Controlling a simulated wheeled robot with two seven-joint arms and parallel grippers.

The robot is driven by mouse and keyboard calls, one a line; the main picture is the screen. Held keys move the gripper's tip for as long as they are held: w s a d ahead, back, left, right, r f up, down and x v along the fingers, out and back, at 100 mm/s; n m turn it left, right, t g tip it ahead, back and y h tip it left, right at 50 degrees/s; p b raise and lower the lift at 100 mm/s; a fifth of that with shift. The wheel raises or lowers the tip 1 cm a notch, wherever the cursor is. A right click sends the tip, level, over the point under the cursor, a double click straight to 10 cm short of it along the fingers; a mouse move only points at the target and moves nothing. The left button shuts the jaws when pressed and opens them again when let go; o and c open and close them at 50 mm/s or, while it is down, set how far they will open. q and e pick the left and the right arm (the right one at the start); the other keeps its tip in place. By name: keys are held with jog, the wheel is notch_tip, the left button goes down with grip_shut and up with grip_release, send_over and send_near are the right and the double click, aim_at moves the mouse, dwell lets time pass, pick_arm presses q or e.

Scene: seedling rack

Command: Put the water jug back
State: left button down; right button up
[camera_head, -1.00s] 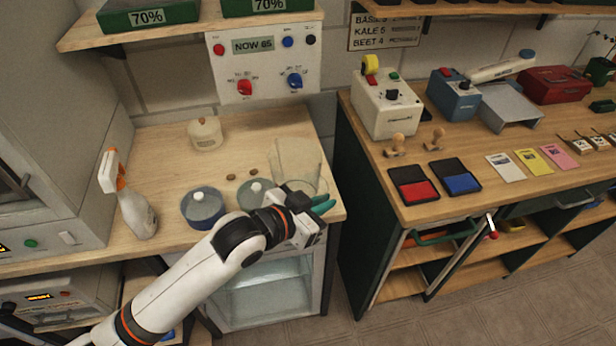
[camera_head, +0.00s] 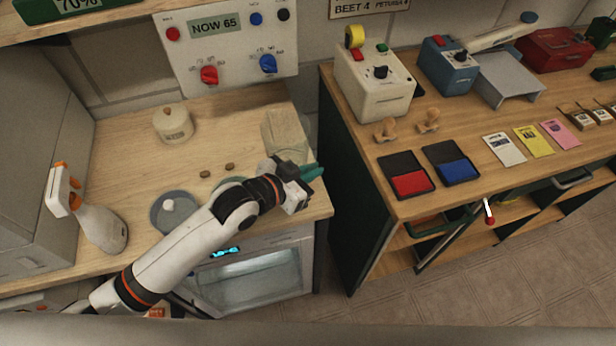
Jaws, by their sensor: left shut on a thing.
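The water jug (camera_head: 284,134) is a pale, see-through vessel over the right side of the left wooden counter (camera_head: 130,125). My left gripper (camera_head: 309,174), with teal fingertips, is at its near right side and shut on it. The gripper hides the jug's lower part and the exact grip. I cannot tell whether the jug's base touches the counter. My right gripper is not in view.
A round blue-grey dish (camera_head: 173,211) and another, mostly behind my arm, stand near the front. A gap separates this counter from the right bench (camera_head: 450,190).

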pick_arm(q)
jog(key=shift+f, duration=0.4)
jog(key=f, duration=0.2)
jog(key=shift+w+f, duration=0.25)
jog(key=shift+f, duration=0.05)
jog(key=shift+s+f, duration=0.1)
jog(key=shift+f, duration=0.3)
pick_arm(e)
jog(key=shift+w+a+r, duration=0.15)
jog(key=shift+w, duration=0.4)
pick_arm(q)
jog(key=shift+f, duration=0.2)
jog(key=c, duration=1.5)
grip_release()
jog(key=shift+c, duration=0.2)
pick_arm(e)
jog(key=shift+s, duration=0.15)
